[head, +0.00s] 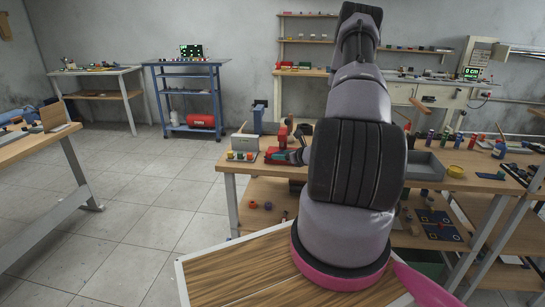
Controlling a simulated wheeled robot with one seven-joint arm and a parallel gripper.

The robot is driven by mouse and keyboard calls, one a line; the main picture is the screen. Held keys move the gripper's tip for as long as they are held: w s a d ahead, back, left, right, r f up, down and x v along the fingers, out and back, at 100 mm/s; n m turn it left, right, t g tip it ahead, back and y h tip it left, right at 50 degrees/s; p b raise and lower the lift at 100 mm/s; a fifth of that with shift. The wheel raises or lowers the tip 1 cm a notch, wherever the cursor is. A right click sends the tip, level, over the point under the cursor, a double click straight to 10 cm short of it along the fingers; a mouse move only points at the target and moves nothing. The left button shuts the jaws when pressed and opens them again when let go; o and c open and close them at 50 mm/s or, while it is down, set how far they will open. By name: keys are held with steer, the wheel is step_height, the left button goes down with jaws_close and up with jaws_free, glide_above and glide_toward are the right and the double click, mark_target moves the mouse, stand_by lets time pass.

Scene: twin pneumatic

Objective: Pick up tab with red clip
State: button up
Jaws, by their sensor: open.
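I cannot make out a tab with a red clip for certain. On the middle workbench (255,168), a small red object (283,136) stands beside a red and dark tool (286,156). At this size I cannot tell if either is the clip. My arm rises in front of the bench and hides its middle. My gripper does not show in the head view.
A grey tray (424,166) and a yellow ring (456,171) lie on the bench right of my arm. A blue cart (187,95) with a red tank (201,121) stands by the back wall. The tiled floor (150,190) at left is clear.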

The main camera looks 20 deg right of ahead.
mark_target(271, 153)
steer(key=x, duration=0.9)
steer(key=shift+w, duration=0.25)
steer(key=shift+r, duration=0.1)
jaws_close()
